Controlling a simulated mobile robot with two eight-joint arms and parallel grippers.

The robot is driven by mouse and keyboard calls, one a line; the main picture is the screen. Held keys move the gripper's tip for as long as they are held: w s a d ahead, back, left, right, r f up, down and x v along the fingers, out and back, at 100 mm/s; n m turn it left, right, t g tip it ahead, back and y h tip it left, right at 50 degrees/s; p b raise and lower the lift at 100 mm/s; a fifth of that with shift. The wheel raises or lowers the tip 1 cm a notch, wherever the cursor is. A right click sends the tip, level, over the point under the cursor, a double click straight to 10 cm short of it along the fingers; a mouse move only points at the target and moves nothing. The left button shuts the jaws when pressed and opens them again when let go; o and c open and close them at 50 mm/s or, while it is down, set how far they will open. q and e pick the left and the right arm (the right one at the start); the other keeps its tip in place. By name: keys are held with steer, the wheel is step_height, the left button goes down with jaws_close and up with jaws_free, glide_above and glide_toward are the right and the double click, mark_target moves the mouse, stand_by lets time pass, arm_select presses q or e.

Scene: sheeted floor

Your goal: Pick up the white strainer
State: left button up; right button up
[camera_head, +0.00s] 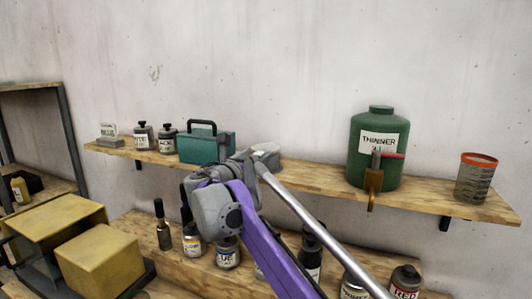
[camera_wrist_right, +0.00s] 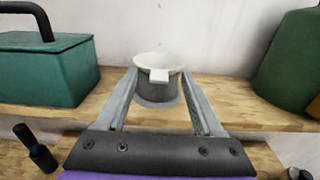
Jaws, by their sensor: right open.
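The white strainer (camera_wrist_right: 158,62) shows in the right wrist view as a round white-rimmed cup with a grey lower body and a small white tab facing me. It stands on the upper wooden shelf. My right gripper (camera_wrist_right: 159,80) is open, with its two grey fingers reaching toward the strainer, one on either side of it. I cannot tell whether they touch it. In the head view the strainer (camera_head: 267,149) is partly hidden behind my right gripper (camera_head: 252,157). My left gripper is not in view.
On the upper shelf (camera_head: 310,177), a teal toolbox (camera_head: 206,147) stands left of the strainer. Several bottles crowd the lower shelf. Yellow boxes (camera_head: 100,264) are at lower left.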

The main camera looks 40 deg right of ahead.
steer(key=shift+x, duration=1.05)
steer(key=shift+a, duration=0.1)
steer(key=shift+c, duration=0.3)
steer(key=c, duration=1)
jaws_close()
steer(key=shift+r, duration=0.1)
